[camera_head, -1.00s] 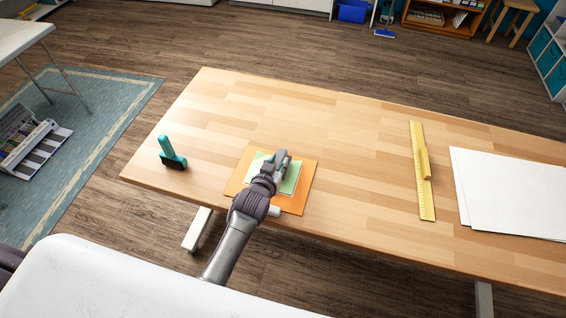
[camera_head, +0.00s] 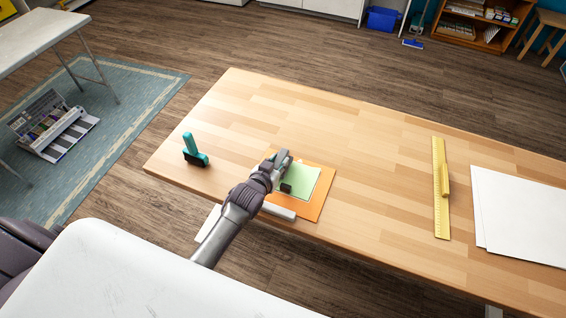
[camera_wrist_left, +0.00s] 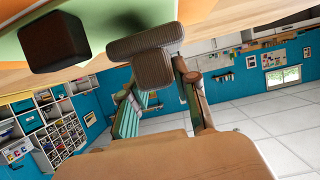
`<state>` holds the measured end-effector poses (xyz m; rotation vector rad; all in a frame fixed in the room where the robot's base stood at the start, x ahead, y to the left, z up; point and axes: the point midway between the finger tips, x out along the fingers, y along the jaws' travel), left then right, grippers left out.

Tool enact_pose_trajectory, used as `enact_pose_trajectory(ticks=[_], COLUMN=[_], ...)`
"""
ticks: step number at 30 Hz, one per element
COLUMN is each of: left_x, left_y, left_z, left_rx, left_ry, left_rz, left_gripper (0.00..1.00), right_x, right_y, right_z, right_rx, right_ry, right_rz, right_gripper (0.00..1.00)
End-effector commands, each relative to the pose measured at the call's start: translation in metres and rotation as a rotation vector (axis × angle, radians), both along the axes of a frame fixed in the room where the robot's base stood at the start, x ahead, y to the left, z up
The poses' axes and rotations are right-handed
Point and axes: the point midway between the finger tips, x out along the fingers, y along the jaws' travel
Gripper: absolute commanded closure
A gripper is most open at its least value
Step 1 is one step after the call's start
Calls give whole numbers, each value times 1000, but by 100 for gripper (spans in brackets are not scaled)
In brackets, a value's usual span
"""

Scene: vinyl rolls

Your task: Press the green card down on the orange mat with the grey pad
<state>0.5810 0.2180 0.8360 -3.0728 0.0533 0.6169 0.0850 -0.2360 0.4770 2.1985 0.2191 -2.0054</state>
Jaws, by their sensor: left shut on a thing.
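The orange mat (camera_head: 318,203) lies near the table's front edge, with the green card (camera_head: 306,184) flat on it. My left gripper (camera_head: 280,163) is over the card's far left part. It is shut on the grey pad, a ribbed T-shaped piece (camera_wrist_left: 146,46) in the left wrist view. A shadow on the card by the pad suggests a small gap; contact is not clear. A small dark block (camera_head: 286,188) sits by the card's left edge and also shows in the wrist view (camera_wrist_left: 54,42). My arm hides the mat's left part. My right gripper is out of view.
A teal-handled tool (camera_head: 194,150) stands on the table to the left. A yellow ruler-like strip with a grip (camera_head: 440,190) and white sheets (camera_head: 520,213) lie to the right. The table between mat and strip is clear.

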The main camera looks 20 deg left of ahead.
Motion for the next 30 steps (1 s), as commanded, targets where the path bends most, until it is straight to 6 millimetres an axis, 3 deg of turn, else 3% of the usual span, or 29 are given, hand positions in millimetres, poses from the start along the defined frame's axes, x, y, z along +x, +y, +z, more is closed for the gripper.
enact_pose_trajectory(ticks=[30], left_x=[0], left_y=[3], left_z=[-11], left_rx=[-1], left_ry=[0], left_rz=[0], left_gripper=[100], right_x=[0], right_y=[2], right_z=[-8], right_rx=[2], right_ry=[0], right_rz=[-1], right_gripper=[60])
